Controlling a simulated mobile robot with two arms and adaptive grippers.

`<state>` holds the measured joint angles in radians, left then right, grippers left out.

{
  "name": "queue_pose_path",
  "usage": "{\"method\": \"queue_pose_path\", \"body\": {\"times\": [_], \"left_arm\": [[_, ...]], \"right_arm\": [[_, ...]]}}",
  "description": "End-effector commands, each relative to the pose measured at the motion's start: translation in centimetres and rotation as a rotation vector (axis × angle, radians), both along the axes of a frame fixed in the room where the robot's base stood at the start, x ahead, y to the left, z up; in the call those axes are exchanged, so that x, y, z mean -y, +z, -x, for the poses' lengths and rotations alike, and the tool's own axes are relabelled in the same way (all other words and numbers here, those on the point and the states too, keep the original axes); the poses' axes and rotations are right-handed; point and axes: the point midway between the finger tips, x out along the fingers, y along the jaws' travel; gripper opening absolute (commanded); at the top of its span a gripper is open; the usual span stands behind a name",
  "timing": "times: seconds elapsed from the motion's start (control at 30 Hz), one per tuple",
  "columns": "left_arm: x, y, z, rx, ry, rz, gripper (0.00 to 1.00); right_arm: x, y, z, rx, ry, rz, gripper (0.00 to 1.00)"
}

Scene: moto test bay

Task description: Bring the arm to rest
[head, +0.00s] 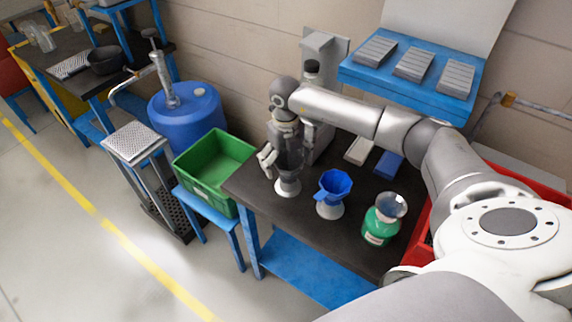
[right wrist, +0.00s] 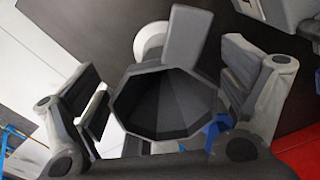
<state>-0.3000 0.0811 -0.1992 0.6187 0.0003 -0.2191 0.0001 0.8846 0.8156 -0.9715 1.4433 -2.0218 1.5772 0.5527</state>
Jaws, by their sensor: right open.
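My right gripper (head: 287,150) is open above the left part of the dark bench (head: 252,184). A dark grey funnel (head: 291,160) stands between its spread fingers, on a white holder (head: 288,187). The right wrist view shows the funnel's eight-sided mouth (right wrist: 168,103) and upright tab, with a finger of the gripper (right wrist: 165,85) apart from it on either side. The arm reaches in from the right, over the back of the bench. My left gripper is out of view.
A blue funnel (head: 335,184) on a white holder and a green bottle (head: 379,226) stand to the right. A green crate (head: 215,191) is left of the bench, with a blue drum (head: 188,122) behind. A blue shelf (head: 432,97) hangs above the arm.

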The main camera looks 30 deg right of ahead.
Motion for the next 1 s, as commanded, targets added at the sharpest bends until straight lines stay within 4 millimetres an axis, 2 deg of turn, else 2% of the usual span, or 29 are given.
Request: {"method": "queue_pose_path", "body": {"times": [0.2,0.4,0.6,0.77,0.87,0.97,1.0], "left_arm": [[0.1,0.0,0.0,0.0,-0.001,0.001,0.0],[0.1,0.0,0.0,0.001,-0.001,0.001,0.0],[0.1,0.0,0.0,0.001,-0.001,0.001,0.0],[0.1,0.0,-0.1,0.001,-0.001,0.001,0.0],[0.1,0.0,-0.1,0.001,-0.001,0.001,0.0],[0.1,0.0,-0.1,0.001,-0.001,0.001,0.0],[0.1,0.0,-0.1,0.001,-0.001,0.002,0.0]], "right_arm": [[0.0,4.9,-0.2,0.007,0.0,0.001,0.94],[0.0,8.5,-0.1,0.004,0.0,0.001,0.94],[0.0,10.0,-0.1,0.001,-0.001,0.001,0.94],[0.0,10.2,-0.1,0.001,0.0,-0.001,0.94],[-1.4,9.6,-0.1,0.011,0.022,-0.041,0.94],[-5.4,8.5,-0.1,0.041,0.079,-0.162,0.94],[-7.9,8.1,-0.1,0.061,0.106,-0.238,0.94]]}}
